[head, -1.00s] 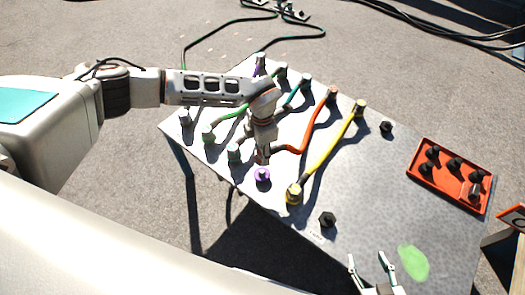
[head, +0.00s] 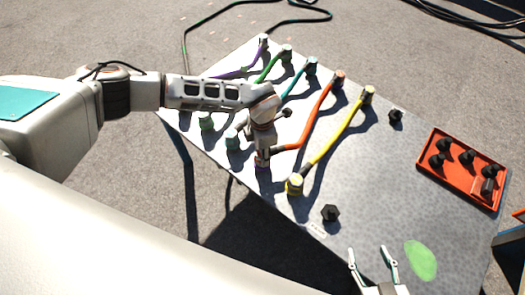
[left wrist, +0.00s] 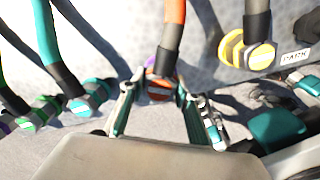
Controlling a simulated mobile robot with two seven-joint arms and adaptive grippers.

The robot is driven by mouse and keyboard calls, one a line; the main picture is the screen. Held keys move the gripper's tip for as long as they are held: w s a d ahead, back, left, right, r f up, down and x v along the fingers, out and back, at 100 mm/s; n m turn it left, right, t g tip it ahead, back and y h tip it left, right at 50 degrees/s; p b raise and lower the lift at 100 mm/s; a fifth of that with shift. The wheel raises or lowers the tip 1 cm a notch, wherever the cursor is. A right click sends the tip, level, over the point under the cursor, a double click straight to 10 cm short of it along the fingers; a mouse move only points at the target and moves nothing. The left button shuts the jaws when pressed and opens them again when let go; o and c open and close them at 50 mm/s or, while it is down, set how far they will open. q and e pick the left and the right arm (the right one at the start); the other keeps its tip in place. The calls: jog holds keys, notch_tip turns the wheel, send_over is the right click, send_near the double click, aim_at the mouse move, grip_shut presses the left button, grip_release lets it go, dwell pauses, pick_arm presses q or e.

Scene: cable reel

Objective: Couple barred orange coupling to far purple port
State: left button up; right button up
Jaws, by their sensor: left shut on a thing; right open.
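My left gripper (head: 262,157) reaches over the near row of couplings and is shut on the orange coupling at the near end of the orange cable (head: 318,115). In the left wrist view this coupling (left wrist: 160,90) sits between the two fingers, with a pale bar on its face. A little purple shows right beside it, but the purple port is mostly hidden under the coupling and gripper. I cannot tell whether the coupling is seated or just above the port. My right gripper (head: 371,250) is open and empty over the near right part of the panel.
The yellow cable (head: 337,135) ends in a yellow coupling (head: 294,185) just right of my left gripper. Green and teal couplings (head: 233,141) stand to its left. A black cap (head: 330,213) and a red tray (head: 435,178) of black caps lie right. A green patch (head: 421,261) is clear.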

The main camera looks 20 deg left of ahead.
pick_arm(q)
jog(key=shift+p, duration=0.4)
dwell(0.8)
jog(key=shift+f, duration=0.45)
jog(key=o, duration=1.3)
notch_tip(320, 180, up, 12)
